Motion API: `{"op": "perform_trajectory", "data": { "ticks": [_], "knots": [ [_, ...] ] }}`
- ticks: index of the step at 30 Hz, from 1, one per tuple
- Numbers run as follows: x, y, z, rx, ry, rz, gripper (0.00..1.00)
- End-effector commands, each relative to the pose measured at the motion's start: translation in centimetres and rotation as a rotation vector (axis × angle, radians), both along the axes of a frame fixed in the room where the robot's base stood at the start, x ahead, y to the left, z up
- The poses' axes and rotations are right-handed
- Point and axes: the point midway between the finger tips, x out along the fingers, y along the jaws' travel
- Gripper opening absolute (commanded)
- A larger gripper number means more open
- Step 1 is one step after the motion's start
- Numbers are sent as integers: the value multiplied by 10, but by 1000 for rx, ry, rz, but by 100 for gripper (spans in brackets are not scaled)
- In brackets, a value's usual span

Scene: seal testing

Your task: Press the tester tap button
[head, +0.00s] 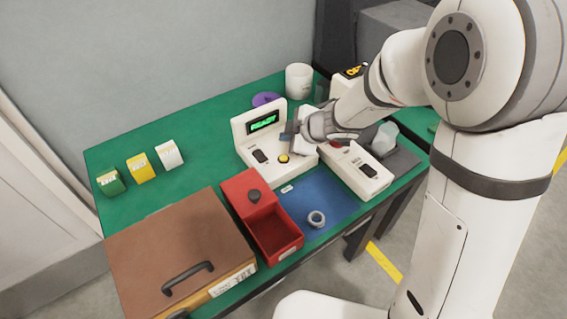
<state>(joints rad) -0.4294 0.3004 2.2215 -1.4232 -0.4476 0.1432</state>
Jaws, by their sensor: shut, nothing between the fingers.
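The white tester (240,132) stands at the back middle of the green table, with a lit green display (263,122) on its upright panel. Its sloped front carries a black switch (261,156) and a round yellow button (283,158). My gripper (291,142) is over the right part of the tester, its fingers just above and behind the yellow button in the picture. The fingers look shut and empty. I cannot tell whether they touch the tester.
A second white device (362,175) with a black switch stands right of the tester. A blue mat (335,200) with a grey ring (316,218), a red bin (270,232) and a brown-lidded box (165,245) are in front. A white cup (299,80) stands behind.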

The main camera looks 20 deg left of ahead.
Motion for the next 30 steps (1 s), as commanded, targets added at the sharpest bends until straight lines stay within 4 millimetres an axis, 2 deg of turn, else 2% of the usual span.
{"op": "perform_trajectory", "data": {
  "ticks": [1,11,30],
  "knots": [
    [0,0,-15,0,-1,-1,0],
    [0,0,-49,0,1,-1,0],
    [1,-1,-50,0,0,-2,0]
  ]
}}
